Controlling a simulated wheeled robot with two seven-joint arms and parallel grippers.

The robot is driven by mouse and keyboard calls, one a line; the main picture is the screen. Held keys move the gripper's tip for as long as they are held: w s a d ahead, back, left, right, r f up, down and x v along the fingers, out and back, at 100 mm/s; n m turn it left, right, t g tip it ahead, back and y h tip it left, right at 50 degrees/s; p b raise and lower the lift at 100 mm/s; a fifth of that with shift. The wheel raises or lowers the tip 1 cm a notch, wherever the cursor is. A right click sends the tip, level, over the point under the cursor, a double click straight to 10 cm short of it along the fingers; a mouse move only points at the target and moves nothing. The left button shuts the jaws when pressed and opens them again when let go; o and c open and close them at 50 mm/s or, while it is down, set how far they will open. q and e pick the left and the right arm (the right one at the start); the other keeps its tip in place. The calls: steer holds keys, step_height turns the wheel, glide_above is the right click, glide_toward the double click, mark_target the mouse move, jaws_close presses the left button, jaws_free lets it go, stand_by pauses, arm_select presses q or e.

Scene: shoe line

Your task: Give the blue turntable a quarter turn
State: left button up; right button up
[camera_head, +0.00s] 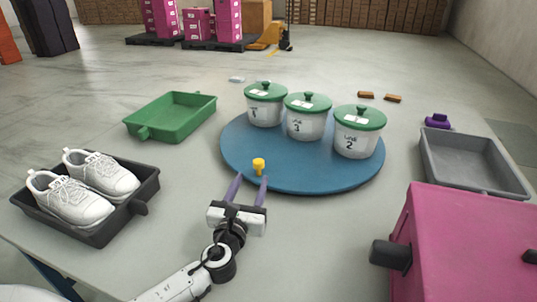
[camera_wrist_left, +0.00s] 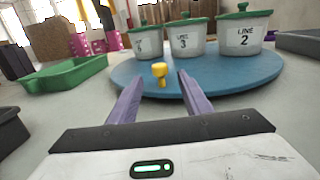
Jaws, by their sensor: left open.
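The blue turntable (camera_head: 300,178) lies on the table in the middle of the head view and also shows in the left wrist view (camera_wrist_left: 225,85). A yellow peg (camera_head: 259,166) stands up near its front left rim. Three white pots with green lids, the left pot (camera_head: 265,109), the middle pot (camera_head: 306,122) and the right pot (camera_head: 357,141), stand on its far and right side. My left gripper (camera_head: 248,180) is open, its purple fingers pointing at the peg, which shows between them in the left wrist view (camera_wrist_left: 160,75). No contact shows. My right gripper is out of view.
A dark tray (camera_head: 96,232) with white shoes (camera_head: 72,203) stands at the left. An empty green tray (camera_head: 172,120) is behind it. A grey tray (camera_head: 470,165) and a pink box (camera_head: 470,240) are at the right.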

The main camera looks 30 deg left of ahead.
mark_target(257, 165)
arm_select(q)
steer(key=b+x, duration=0.2)
steer(key=x, duration=0.7)
steer(key=shift+w+a, duration=0.15)
steer(key=shift+w, duration=0.15)
steer(key=shift+r, duration=0.1)
steer(key=shift+c, duration=0.3)
jaws_close()
